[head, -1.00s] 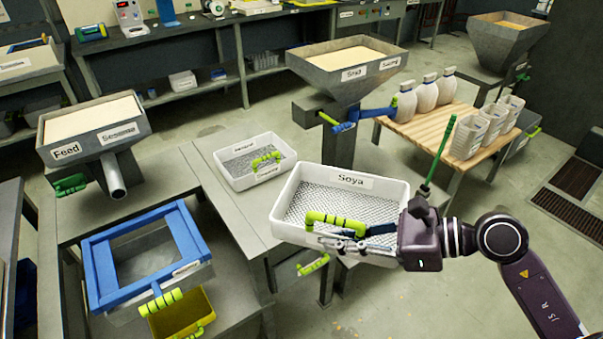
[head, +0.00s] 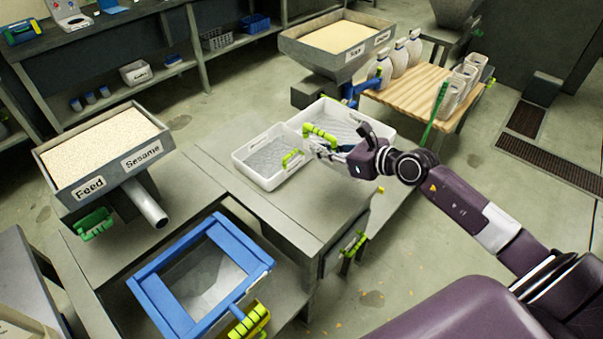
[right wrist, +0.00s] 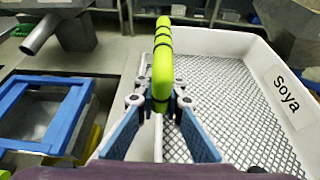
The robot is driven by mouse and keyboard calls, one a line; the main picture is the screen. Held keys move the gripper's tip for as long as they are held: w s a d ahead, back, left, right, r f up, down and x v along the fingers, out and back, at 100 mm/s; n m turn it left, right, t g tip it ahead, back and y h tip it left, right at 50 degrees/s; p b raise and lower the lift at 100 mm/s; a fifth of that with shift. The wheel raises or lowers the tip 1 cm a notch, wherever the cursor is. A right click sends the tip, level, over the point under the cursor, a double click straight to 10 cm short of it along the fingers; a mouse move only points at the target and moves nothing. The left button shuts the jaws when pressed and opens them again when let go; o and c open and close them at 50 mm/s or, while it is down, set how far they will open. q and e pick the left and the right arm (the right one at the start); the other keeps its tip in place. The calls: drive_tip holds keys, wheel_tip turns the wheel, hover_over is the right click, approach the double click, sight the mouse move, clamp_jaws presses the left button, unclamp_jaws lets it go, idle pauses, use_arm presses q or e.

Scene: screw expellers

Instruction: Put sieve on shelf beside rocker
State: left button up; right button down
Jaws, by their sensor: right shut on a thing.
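My right gripper (head: 330,148) is shut on the yellow-green handle (right wrist: 162,65) of a white rectangular sieve (head: 385,125). In the right wrist view this sieve (right wrist: 245,45) has a wire mesh floor and a "Soya" label. In the head view it is beside a second, smaller white sieve (head: 243,165) with a green handle, on the grey bench (head: 215,180). I cannot tell whether the held sieve touches the bench. A blue-framed unit (head: 150,285) stands at the lower left; I cannot tell whether it is the rocker. My left gripper is out of view.
The Feed/Sesame hopper (head: 75,185) with its spout is at left. Another hopper (head: 300,50) stands behind the held sieve. A wooden table (head: 415,95) with white bottles and containers is at right, with a green stick (head: 434,115) before it. The front bench top is clear.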

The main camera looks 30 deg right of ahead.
drive_tip(key=f, duration=0.2)
drive_tip(key=shift+w+d+f, duration=0.1)
drive_tip(key=shift+d+f, duration=0.15)
drive_tip(key=shift+f, duration=0.15)
wheel_tip(320, 180, down, 13)
drive_tip(key=b, duration=0.4)
drive_tip(key=shift+w+a+r+b, duration=0.1)
drive_tip(key=shift+b, duration=0.2)
wheel_tip(320, 180, down, 4)
drive_tip(key=shift+f+b, duration=0.1)
drive_tip(key=shift+b, duration=0.75)
drive_tip(key=shift+f, duration=0.1)
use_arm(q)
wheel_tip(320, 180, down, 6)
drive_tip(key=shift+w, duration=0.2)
use_arm(e)
drive_tip(key=shift+f, duration=0.15)
drive_tip(key=c, duration=2)
unclamp_jaws()
drive_tip(key=shift+c, duration=0.2)
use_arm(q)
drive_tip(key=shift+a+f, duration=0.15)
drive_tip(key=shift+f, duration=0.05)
